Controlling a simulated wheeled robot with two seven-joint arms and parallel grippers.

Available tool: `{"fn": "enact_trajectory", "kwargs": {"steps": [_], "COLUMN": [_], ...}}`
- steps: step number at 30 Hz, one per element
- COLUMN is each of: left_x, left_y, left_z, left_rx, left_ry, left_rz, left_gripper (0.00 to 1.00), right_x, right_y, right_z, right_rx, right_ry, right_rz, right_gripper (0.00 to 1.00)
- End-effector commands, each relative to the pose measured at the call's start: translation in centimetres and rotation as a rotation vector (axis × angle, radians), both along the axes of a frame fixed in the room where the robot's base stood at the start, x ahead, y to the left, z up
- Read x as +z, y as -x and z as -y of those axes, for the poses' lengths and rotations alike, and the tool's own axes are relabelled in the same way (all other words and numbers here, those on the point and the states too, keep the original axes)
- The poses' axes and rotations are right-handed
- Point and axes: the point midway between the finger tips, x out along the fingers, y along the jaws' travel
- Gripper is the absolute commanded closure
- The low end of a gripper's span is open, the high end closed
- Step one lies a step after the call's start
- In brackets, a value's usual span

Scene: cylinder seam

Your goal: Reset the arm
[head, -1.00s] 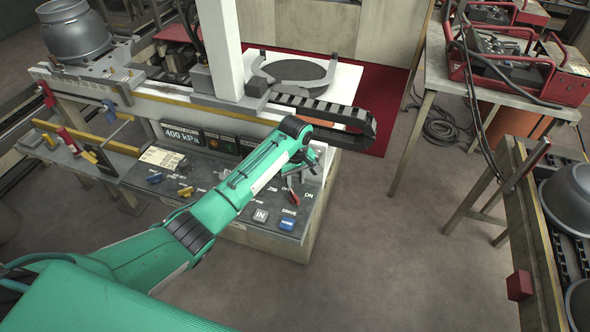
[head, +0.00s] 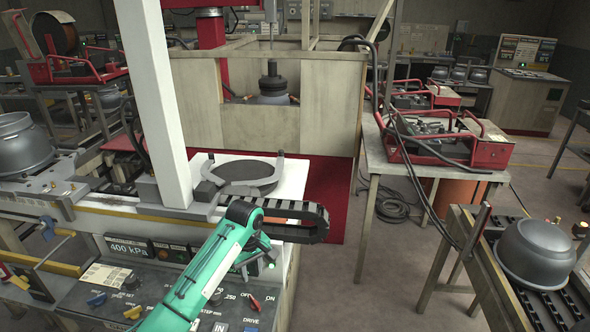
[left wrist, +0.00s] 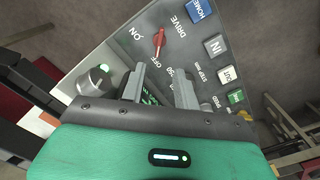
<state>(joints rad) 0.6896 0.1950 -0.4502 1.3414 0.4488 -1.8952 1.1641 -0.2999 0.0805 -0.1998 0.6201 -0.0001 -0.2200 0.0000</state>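My left arm, in green, reaches over the control panel (head: 105,300) in the head view. Its gripper (head: 258,256) hangs near the panel's right end, partly hidden by the arm. In the left wrist view the gripper (left wrist: 160,90) has its two grey fingers apart, with nothing between them. The red switch lever (left wrist: 158,42) lies beyond the fingertips, apart from them, between the ON and OFF labels. It also shows in the head view (head: 255,303), below the gripper. My right gripper is not in view.
A white post (head: 160,90) and a black cable chain (head: 300,212) stand close behind the gripper. A round dark plate (head: 245,175) lies behind them. A table (head: 430,170) with red-framed equipment stands right. A grey pot (head: 537,252) sits on a conveyor at right. Open floor lies between.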

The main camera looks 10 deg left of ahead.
Motion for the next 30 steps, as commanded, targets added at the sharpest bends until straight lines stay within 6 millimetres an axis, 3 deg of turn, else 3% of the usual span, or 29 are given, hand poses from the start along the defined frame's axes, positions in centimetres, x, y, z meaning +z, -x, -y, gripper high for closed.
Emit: {"fn": "enact_trajectory", "kwargs": {"steps": [5,9,16,23,30], "left_x": [-2.6,-5.5,-8.7,-9.8,-8.9], "left_y": [2.8,6.9,14.2,21.8,29.5], "left_z": [0.8,1.6,1.9,1.2,-0.7], "left_rx": [-0.088,-0.213,-0.407,-0.572,-0.726], "left_ry": [0.02,0.044,0.067,0.057,0.005], "left_rz": [0.014,0.047,0.115,0.186,0.249], "left_gripper": [0.69,0.69,0.69,0.69,0.69], "right_x": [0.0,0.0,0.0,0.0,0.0], "right_y": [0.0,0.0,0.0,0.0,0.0], "right_z": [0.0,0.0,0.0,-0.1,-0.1], "right_rx": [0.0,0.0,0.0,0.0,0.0], "right_ry": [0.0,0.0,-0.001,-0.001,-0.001], "right_rz": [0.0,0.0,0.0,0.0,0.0], "right_gripper": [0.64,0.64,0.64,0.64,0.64]}}
